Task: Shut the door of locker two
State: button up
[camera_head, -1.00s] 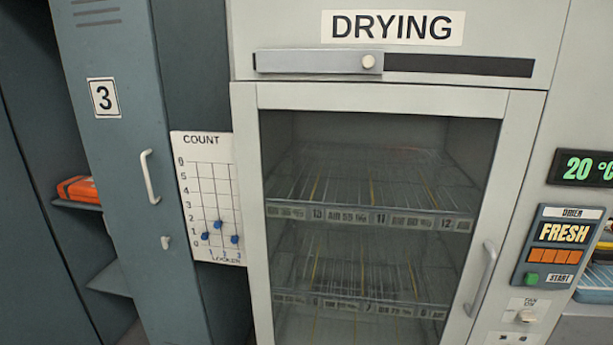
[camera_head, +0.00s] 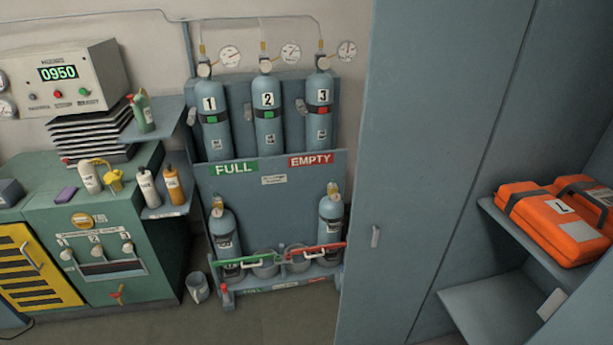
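A tall blue-grey locker panel (camera_head: 430,110) stands right of centre in the head view, with a small pale handle or latch (camera_head: 376,236) low on its left part. No number shows on it, so I cannot tell whether it is the door of locker two. To its right is an open locker interior with an upper shelf (camera_head: 497,222) and a lower shelf (camera_head: 480,305). Orange cases (camera_head: 548,222) with dark straps lie on the upper shelf. My gripper is not in view.
A cylinder rack (camera_head: 240,172) with numbered blue cylinders stands against the wall left of the panel. A green bench (camera_head: 130,225) with bottles is at the left. A grey bucket (camera_head: 197,287) is on the floor. Some floor (camera_head: 265,322) in front is clear.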

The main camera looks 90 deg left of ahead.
aim_at(439, 73)
jog(key=j+u, duration=0.3)
jog(key=j, duration=0.2)
jog(key=i+j+u, duration=0.1)
jog(key=j+u, duration=0.2)
jog(key=j, duration=0.15)
jog(key=i+j+u, duration=0.15)
jog(key=j+u, duration=0.15)
jog(key=j, duration=0.15)
